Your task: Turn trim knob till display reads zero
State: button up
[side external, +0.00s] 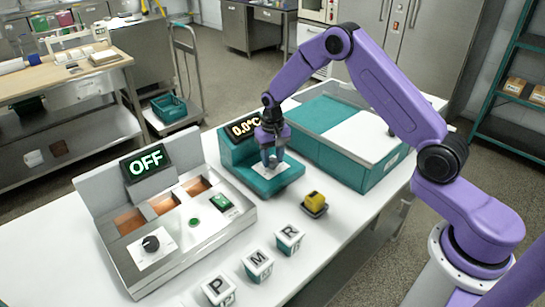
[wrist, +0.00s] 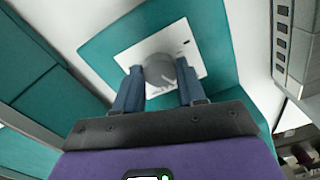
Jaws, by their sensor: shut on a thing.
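The trim knob (wrist: 161,73) is a grey round knob on a white plate, seen in the wrist view between my fingers. It sits on a teal unit (side external: 285,180) in the middle of the table. The unit's display (side external: 245,127) reads what looks like 0.0°C in lit yellowish characters, its right edge close to my arm. My gripper (side external: 270,163) points down over the plate and is shut on the trim knob; it also shows in the wrist view (wrist: 160,85). In the side view my fingers hide most of the knob.
A grey machine (side external: 180,225) with an OFF display (side external: 146,162) and a black knob stands to the left. Lettered blocks P (side external: 219,290), M (side external: 258,266) and R (side external: 289,239) and a yellow object (side external: 315,200) are in front. A large teal box (side external: 350,150) stands to the right.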

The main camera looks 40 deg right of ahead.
aim_at(272, 160)
jog(key=shift+n, duration=0.3)
jog(key=o, duration=1.1)
jog(key=shift+c, duration=0.2)
jog(key=shift+r, duration=0.1)
notch_tip(272, 160, up, 17)
jog(key=shift+r, duration=0.15)
